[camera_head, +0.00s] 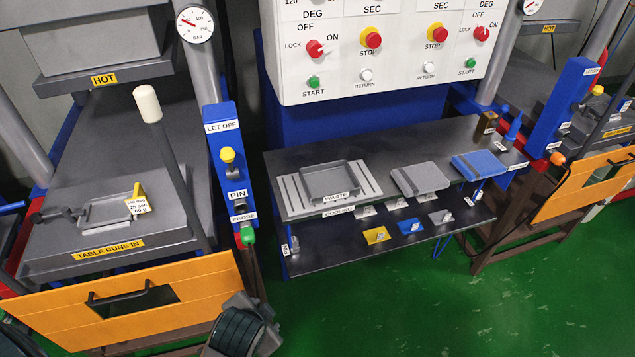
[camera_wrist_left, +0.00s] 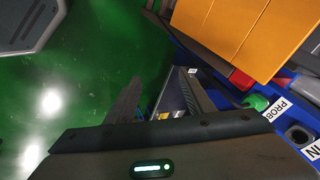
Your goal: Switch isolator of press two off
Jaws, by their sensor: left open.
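A white control panel (camera_head: 385,75) at top centre carries two sets of controls. The left set has a red rotary isolator (camera_head: 315,48) with OFF, ON and LOCK marks. The right set has a similar red isolator (camera_head: 482,33) near the panel's right edge. Their exact settings are too small to tell, and no press number is readable. A dark part of my left arm shows at bottom centre in the head view. In the left wrist view my left gripper (camera_wrist_left: 160,92) is open and empty, over the floor beside the orange guard (camera_wrist_left: 235,30). My right gripper is not in view.
Red STOP buttons (camera_head: 370,38) with yellow collars and green START buttons (camera_head: 314,82) sit close to the isolators. Below stands a dark bench (camera_head: 300,160) with a waste tray (camera_head: 330,180). A blue post (camera_head: 222,150) borders the left press. The green floor (camera_head: 400,310) in front is clear.

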